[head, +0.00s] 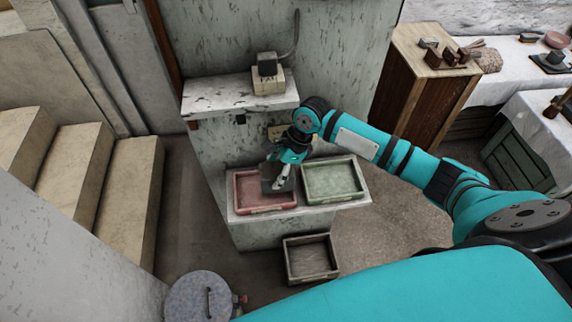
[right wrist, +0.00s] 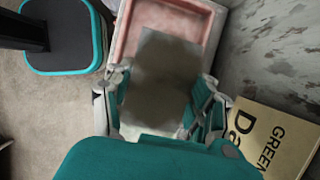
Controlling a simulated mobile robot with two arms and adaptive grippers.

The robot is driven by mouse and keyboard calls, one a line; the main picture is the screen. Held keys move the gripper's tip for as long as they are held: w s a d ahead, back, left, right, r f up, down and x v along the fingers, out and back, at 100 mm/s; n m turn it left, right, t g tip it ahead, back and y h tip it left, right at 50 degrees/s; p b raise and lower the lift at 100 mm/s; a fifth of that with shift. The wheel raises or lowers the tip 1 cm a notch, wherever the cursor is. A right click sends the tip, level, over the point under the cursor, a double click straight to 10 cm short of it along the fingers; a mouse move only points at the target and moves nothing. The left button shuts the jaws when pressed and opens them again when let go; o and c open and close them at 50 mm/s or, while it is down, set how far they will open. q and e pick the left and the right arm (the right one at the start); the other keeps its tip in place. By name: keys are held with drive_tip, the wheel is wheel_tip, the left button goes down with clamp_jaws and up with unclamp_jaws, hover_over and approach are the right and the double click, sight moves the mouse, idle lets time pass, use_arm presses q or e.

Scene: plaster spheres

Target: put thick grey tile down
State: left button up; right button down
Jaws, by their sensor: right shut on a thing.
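My right gripper (head: 284,178) is shut on the thick grey tile (head: 270,177). In the head view the tile is held at the right part of the red tray (head: 248,203); I cannot tell whether it touches the tray's floor. In the right wrist view the dark grey tile (right wrist: 165,72) lies between the fingers of the right gripper (right wrist: 160,100), and its far end overlaps the pink-red tray (right wrist: 212,22). A green tray (head: 333,181) stands to the right of the red one. My left gripper is not in view.
Both trays rest on a low ledge (head: 233,216). Above is a shelf (head: 225,95) with a small device (head: 267,75). A wooden crate (head: 311,259) stands on the floor below. A tan card with "GREEN" (right wrist: 262,138) shows at the right in the wrist view.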

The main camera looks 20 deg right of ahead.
sight(263, 179)
drive_tip(key=a, duration=0.1)
drive_tip(key=a+f, duration=0.1)
drive_tip(key=w+a+f, duration=0.1)
drive_tip(key=shift+w+a+p, duration=0.1)
drive_tip(key=shift+a+p, duration=0.25)
drive_tip(key=shift+a+f, duration=0.15)
drive_tip(key=shift+f, duration=0.05)
drive_tip(key=c, duration=0.8)
unclamp_jaws()
drive_tip(key=shift+f, duration=0.2)
drive_tip(key=o, duration=0.3)
drive_tip(key=shift+o, duration=0.2)
